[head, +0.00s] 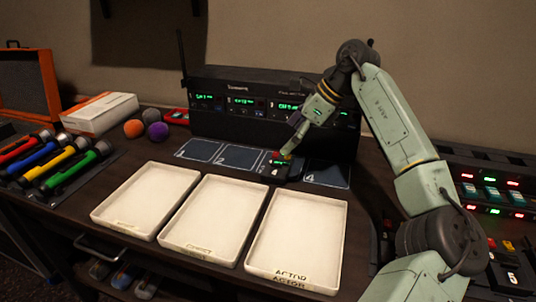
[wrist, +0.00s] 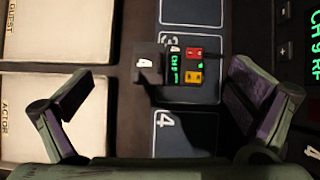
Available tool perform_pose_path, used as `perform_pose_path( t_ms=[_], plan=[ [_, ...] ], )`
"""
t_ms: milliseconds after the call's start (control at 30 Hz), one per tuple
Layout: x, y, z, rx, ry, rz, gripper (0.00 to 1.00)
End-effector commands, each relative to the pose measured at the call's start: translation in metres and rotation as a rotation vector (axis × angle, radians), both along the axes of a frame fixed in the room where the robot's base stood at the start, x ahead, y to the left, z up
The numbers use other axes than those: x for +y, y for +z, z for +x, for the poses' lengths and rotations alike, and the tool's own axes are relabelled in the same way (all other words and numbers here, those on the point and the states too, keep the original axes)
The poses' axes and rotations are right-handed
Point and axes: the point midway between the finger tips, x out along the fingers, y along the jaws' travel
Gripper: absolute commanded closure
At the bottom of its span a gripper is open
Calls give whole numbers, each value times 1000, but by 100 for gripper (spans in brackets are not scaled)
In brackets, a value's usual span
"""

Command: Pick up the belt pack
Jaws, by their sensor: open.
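The belt pack (head: 277,170) is a small dark box in front of the rack unit, at the third numbered square, between squares 2 and 4. In the wrist view the belt pack (wrist: 178,68) shows a green display, red and yellow patches and a white label marked with a digit. It overlaps the left edge of its square there. My gripper (head: 287,151) is right at the pack in the head view and partly covers it. In the wrist view my gripper (wrist: 164,76) is open, with one finger on each side of the pack and clear gaps to both.
Three white trays (head: 211,216) stand in front of the squares. The black rack unit (head: 230,122) with an antenna stands close behind. Handheld microphones (head: 60,163), foam balls (head: 145,129) and a white box (head: 98,114) lie left. A charger rack (head: 490,190) stands right.

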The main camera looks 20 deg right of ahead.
Motion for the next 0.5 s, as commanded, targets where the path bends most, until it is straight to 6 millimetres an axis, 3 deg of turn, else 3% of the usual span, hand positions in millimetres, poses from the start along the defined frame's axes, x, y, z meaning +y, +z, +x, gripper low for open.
perform_pose_path(
  t_ms=[33,133,500],
  plan=[
    [-19,-2,-8,19,-26,-26,0],
    [-36,-6,-16,38,-46,-49,0],
    [-16,-47,-3,41,-46,-51,0]
  ],
)
